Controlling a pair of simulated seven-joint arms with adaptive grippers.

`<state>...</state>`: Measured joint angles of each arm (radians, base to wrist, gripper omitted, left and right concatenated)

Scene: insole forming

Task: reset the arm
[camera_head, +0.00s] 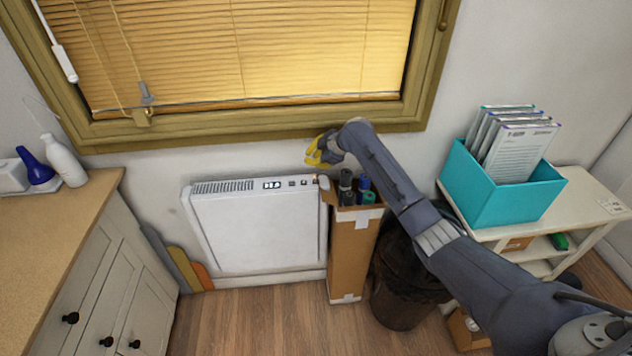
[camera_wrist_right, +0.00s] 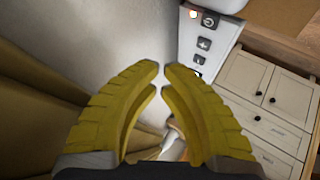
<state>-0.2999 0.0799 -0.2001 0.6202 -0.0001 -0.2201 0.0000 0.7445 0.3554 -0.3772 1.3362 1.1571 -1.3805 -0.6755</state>
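My right arm reaches in from the lower right of the head view. Its gripper (camera_head: 318,152), with yellow fingers, is raised in front of the wall below the window, above the right end of the white heater (camera_head: 262,228). In the right wrist view, the two yellow fingers of the gripper (camera_wrist_right: 161,67) nearly meet at the tips, with only a narrow gap. Nothing is held between them. The heater's button panel (camera_wrist_right: 204,42) shows just beyond the tips. My left gripper is not in view.
A tall cardboard box (camera_head: 345,260) with several rolled tubes stands just below my right gripper. A dark bin (camera_head: 402,305) is under my forearm. A teal file box (camera_head: 500,195) sits on a white shelf at right. A wooden-topped cabinet (camera_head: 50,215) stands at left.

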